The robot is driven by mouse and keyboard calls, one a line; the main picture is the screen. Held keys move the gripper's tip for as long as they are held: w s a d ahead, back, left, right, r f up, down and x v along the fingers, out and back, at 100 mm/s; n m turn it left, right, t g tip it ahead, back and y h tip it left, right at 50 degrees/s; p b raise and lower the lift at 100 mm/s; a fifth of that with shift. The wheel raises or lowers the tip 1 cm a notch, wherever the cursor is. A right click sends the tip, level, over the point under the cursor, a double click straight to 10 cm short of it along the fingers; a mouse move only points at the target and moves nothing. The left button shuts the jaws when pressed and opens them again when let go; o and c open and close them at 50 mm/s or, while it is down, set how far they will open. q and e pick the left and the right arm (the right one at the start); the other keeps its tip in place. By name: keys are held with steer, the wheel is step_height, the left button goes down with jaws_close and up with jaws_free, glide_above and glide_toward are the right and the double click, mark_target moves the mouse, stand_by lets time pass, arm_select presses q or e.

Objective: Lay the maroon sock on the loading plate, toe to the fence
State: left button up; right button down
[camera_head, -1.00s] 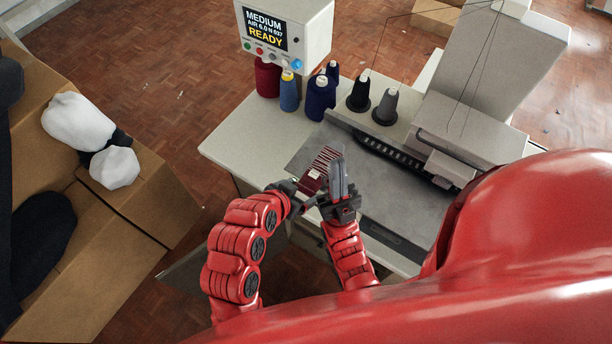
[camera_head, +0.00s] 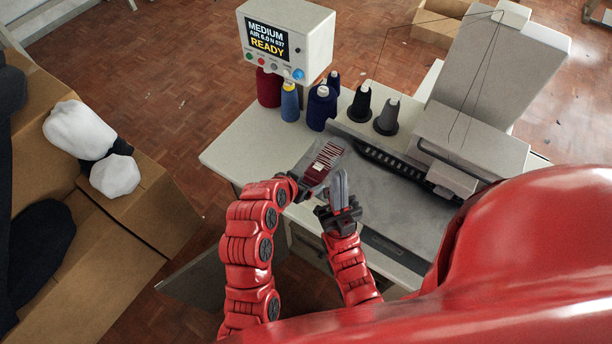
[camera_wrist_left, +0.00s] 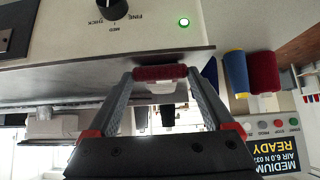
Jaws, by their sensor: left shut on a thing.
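The maroon sock (camera_head: 325,156), with pale stripes and a whitish patch, is in my left gripper (camera_head: 309,179), above the near left part of the grey metal plate (camera_head: 385,207) on the machine table. In the left wrist view the sock (camera_wrist_left: 160,73) is a maroon band across the fingertips of my left gripper (camera_wrist_left: 160,82), with a whitish part below. My right gripper (camera_head: 340,188) points up just right of the sock, apart from it; its finger gap is not clear. I cannot tell which edge is the fence.
Thread cones (camera_head: 320,106) stand along the table's back, below the control box (camera_head: 285,42) reading READY. The machine head (camera_head: 470,130) is at the right. A cardboard box (camera_head: 130,205) with white and dark bundles is at the left. The table's left top (camera_head: 250,145) is clear.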

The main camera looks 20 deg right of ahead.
arm_select(q)
steer(key=shift+f, duration=0.2)
steer(key=o, duration=1.1)
steer(key=shift+r, duration=0.1)
steer(key=shift+r, duration=0.2)
steer(key=shift+p+v, duration=2.35)
steer(key=shift+v, duration=3.6)
